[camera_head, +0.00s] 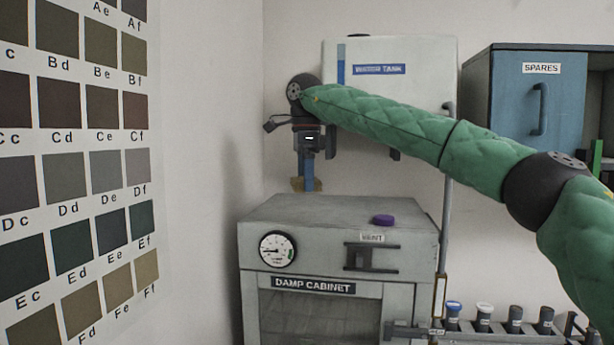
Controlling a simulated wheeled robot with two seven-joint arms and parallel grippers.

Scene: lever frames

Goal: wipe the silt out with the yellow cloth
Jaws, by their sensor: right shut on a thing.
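My right gripper (308,184) hangs pointing down at the end of the green padded arm, above the back left part of the damp cabinet's top. No silt can be made out. My left gripper is not in view.
The grey damp cabinet (262,214) has a dial, a vent handle and a purple knob (382,220) on top. The white water tank (428,75) is behind my arm. A blue spares cabinet (506,105) is at right, above a row of capped jars (484,318). A colour chart covers the left wall.

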